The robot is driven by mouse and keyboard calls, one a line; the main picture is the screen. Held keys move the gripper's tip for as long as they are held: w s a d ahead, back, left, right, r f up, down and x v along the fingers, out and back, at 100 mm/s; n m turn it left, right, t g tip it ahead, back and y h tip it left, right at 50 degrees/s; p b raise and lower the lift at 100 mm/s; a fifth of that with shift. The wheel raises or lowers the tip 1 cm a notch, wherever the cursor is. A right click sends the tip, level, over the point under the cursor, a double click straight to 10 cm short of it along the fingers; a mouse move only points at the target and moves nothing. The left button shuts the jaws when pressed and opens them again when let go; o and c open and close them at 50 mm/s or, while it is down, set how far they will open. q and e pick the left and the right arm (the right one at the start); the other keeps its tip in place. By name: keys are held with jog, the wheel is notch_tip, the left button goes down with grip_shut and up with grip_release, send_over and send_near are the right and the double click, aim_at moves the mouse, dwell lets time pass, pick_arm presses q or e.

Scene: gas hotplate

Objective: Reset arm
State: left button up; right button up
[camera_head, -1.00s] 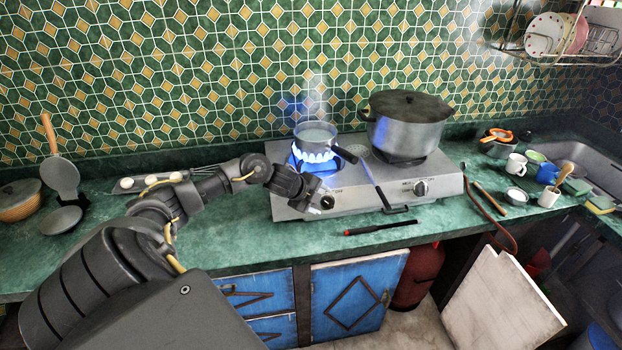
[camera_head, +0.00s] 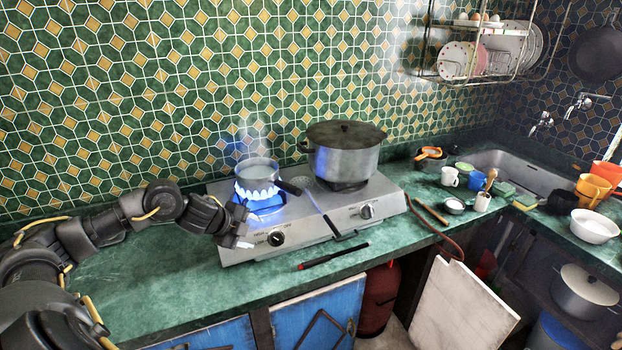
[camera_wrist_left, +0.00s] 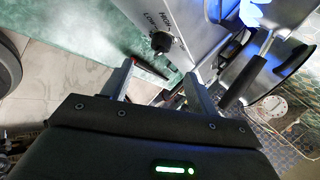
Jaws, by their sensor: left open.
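My left gripper (camera_head: 243,240) is in front of the left end of the silver gas hotplate (camera_head: 312,226). In the left wrist view the left gripper (camera_wrist_left: 160,82) is open, its two fingers apart with nothing between them. The left control knob (camera_head: 277,238) is close to the gripper in the head view; the wrist view shows a knob (camera_wrist_left: 161,42) beyond the fingertips, not touched. A blue flame (camera_head: 257,190) burns under a small saucepan (camera_head: 258,170) on the left burner. My right gripper is not in view.
A large lidded pot (camera_head: 343,158) stands on the right burner. A black and red stick-like tool (camera_head: 333,256) lies on the green counter (camera_head: 180,290) in front of the hotplate. Cups and a sink (camera_head: 515,178) are to the right. The counter's left part is clear.

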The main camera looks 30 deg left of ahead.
pick_arm(q)
jog(key=shift+d, duration=0.1)
jog(key=s+d+f+n+t, duration=0.1)
jog(key=s+d+f+n, duration=0.2)
jog(key=d+f, duration=0.4)
jog(key=s+d+f+n, duration=0.3)
jog(key=d+f, duration=0.2)
jog(key=d, duration=0.4)
jog(key=s+d+f+n+g, duration=0.1)
jog(key=s+d+n+g, duration=0.15)
jog(key=s, duration=0.45)
jog(key=s+d+f+n+g+y, duration=0.1)
jog(key=s+d+f+n+g, duration=0.2)
jog(key=s, duration=0.5)
jog(key=s+d+n+g, duration=0.1)
jog(key=s+d+n, duration=0.25)
jog(key=s, duration=0.35)
notch_tip(320, 180, down, 25)
jog(key=b, duration=0.1)
jog(key=s+a+f+g, duration=0.1)
jog(key=s+f, duration=0.7)
jog(key=f, duration=0.1)
jog(key=s+a+f+g, duration=0.1)
jog(key=s+a+f, duration=0.1)
jog(key=s+f, duration=0.7)
jog(key=shift+a+f+b, duration=0.25)
jog(key=shift+f+b, duration=0.15)
jog(key=shift+f, duration=0.05)
